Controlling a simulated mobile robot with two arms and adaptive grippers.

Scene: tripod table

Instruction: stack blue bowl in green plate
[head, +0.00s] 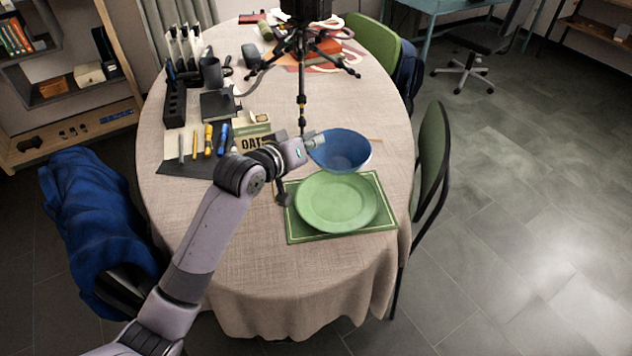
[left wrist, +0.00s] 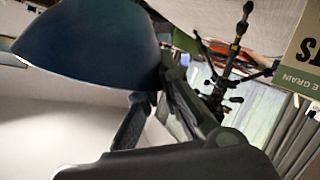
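The blue bowl (head: 342,152) is at the far edge of the green plate (head: 337,203) in the head view, seemingly held above the table. My left gripper (head: 314,141) is at the bowl's left rim and appears shut on it. In the left wrist view the bowl (left wrist: 85,45) fills the upper left, with its edge at the dark fingers (left wrist: 158,88); the exact contact is partly hidden. The green plate lies flat on a green placemat (head: 300,236) and looks empty. My right gripper is not in view.
The oval table (head: 270,285) has a beige cloth. A tripod (head: 301,85) stands behind the bowl. An oat box (head: 250,142), pens (head: 208,140) and a black notebook (head: 218,104) lie left of it. A green chair (head: 433,150) stands at right. The table's front is clear.

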